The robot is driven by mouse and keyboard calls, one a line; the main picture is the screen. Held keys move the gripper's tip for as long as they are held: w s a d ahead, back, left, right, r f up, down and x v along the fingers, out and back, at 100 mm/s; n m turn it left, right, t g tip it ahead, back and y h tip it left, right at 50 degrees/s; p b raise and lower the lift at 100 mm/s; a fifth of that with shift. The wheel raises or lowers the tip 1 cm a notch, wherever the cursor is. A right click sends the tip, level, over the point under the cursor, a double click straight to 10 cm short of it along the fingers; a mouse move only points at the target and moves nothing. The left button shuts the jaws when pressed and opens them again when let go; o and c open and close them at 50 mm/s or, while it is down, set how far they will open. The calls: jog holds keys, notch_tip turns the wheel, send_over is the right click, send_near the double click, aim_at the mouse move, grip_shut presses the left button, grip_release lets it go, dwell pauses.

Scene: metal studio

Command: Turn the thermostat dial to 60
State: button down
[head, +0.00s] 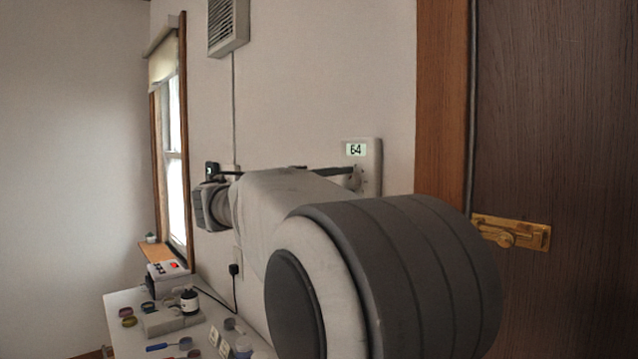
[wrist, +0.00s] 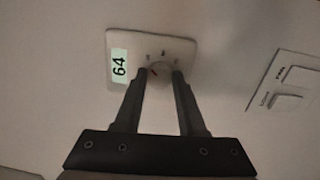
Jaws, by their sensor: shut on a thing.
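The thermostat (head: 373,150) is a pale plate on the wall, left of the wooden door frame. Its small display (head: 355,149) reads 64. In the wrist view the thermostat (wrist: 178,46) appears turned sideways, and its display (wrist: 119,67) reads 64 there too. The round dial (wrist: 160,70) carries a red mark and sits between the fingertips. My gripper (wrist: 161,76) is shut on the dial, with one finger on each side. In the head view my arm hides most of the thermostat's lower part.
A wall switch plate (wrist: 287,84) is beside the thermostat in the wrist view. A brass latch (head: 512,232) is on the dark door (head: 560,120) at the right. A white table (head: 124,300) with several small items stands at the lower left. A wall vent (head: 228,26) is high up.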

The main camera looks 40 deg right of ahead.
jog(key=shift+c, duration=2.4)
grip_release()
jog(key=a+f, duration=0.1)
jog(key=a, duration=1.6)
jog(key=shift+s+a, duration=0.2)
